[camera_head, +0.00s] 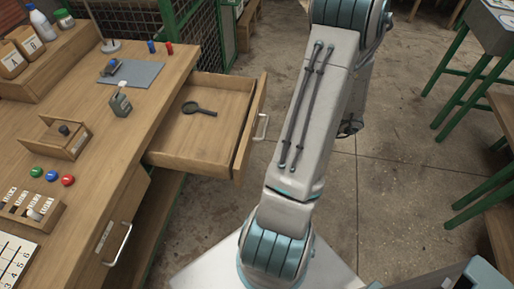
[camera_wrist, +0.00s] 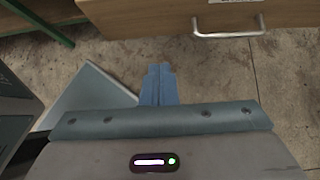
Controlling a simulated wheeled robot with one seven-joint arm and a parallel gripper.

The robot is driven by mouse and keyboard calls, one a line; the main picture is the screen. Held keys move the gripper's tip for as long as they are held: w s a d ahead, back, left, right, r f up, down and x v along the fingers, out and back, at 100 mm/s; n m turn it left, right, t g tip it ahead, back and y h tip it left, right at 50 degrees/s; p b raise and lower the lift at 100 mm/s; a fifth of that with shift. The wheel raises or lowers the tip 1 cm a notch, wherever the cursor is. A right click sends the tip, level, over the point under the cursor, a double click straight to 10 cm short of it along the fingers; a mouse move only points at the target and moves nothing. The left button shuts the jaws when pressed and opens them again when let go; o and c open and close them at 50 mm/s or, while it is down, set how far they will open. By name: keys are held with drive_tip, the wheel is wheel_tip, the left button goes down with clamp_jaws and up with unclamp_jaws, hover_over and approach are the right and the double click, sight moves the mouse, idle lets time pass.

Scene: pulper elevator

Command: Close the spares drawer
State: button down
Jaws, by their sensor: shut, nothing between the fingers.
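The spares drawer (camera_head: 207,117) is pulled out from the wooden workbench in the head view, with a dark magnifier-like tool (camera_head: 199,109) lying inside. Its metal handle (camera_head: 262,127) is on the front panel, facing right. In the wrist view, a wooden front (camera_wrist: 160,17) with a metal handle (camera_wrist: 229,27) shows at the top; I cannot tell for sure whether it is the same drawer. My gripper (camera_wrist: 158,72) is shut and empty, below and left of that handle and apart from it. In the head view my arm stands right of the drawer, and the gripper is hidden.
A second, closed drawer handle (camera_head: 119,244) is at the lower left. Green-legged tables (camera_head: 480,75) stand right. Concrete floor (camera_head: 395,165) is clear between.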

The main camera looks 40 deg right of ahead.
sight(248, 152)
drive_tip(key=x, duration=0.3)
drive_tip(key=r+x, duration=0.1)
drive_tip(key=x, duration=0.3)
drive_tip(key=w+a+x, duration=0.1)
drive_tip(key=x, duration=0.2)
drive_tip(key=shift+w+a+r, duration=0.1)
drive_tip(key=shift+w+r, duration=0.05)
drive_tip(key=shift+w, duration=0.05)
drive_tip(key=shift+w+a, duration=0.4)
drive_tip(key=shift+w, duration=0.05)
drive_tip(key=shift+w, duration=0.1)
